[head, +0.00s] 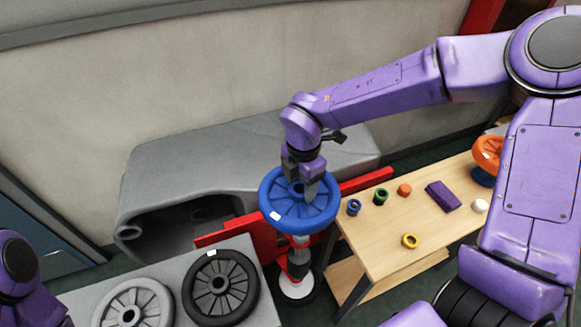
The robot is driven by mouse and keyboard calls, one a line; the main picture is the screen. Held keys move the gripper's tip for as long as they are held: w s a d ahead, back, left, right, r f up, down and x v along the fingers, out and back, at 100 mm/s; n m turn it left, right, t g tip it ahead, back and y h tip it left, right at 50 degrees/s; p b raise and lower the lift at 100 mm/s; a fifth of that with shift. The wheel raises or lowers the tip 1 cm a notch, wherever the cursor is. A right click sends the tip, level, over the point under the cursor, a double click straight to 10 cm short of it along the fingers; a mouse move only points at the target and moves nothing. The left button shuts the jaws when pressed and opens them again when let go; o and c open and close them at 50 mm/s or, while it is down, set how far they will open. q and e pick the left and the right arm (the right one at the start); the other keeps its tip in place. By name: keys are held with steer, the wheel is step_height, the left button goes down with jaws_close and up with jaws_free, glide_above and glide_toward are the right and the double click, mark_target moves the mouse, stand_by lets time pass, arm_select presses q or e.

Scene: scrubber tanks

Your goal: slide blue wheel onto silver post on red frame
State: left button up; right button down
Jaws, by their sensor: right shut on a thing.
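The blue wheel (272,186) is a spoked disc with a small white tag on its rim, near the middle of the head view. My right gripper (303,188) reaches down from above and is shut on the wheel near its hub. The red frame (245,225) stands below and behind the wheel, with a bar showing on both sides. A short silver part (300,241), possibly the post, shows just under the wheel's near rim. The wheel hides its top, so I cannot tell whether the wheel is around it or above it. My left gripper is out of view.
A grey bench (168,270) at lower left bears a black wheel (249,283) and a grey wheel (158,293). A wooden table (375,235) at right bears several small coloured parts and a purple block (443,196). A grey tank (175,165) stands behind.

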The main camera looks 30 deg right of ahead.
mark_target(305, 204)
steer(key=shift+s+f, duration=0.1)
steer(key=s+f+b, duration=0.2)
steer(key=s, duration=0.1)
steer(key=shift+s+b, duration=0.3)
steer(key=shift+b, duration=0.1)
steer(key=w+f+b, duration=0.1)
steer(key=w+f, duration=0.1)
steer(key=f, duration=0.1)
steer(key=shift+w+f+b, duration=0.2)
steer(key=shift+w+b, duration=0.1)
steer(key=shift+b, duration=0.05)
steer(key=shift+s+r, duration=0.35)
steer(key=shift+s, duration=0.2)
steer(key=shift+w+f, duration=0.15)
steer(key=shift+w, duration=0.15)
steer(key=shift+s+d+f, duration=0.1)
steer(key=shift+f, duration=0.15)
arm_select(q)
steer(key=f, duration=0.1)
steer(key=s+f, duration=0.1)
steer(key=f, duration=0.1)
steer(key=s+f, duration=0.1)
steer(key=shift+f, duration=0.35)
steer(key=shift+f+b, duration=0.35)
steer(key=shift+b, duration=0.2)
arm_select(e)
steer(key=shift+f, duration=0.2)
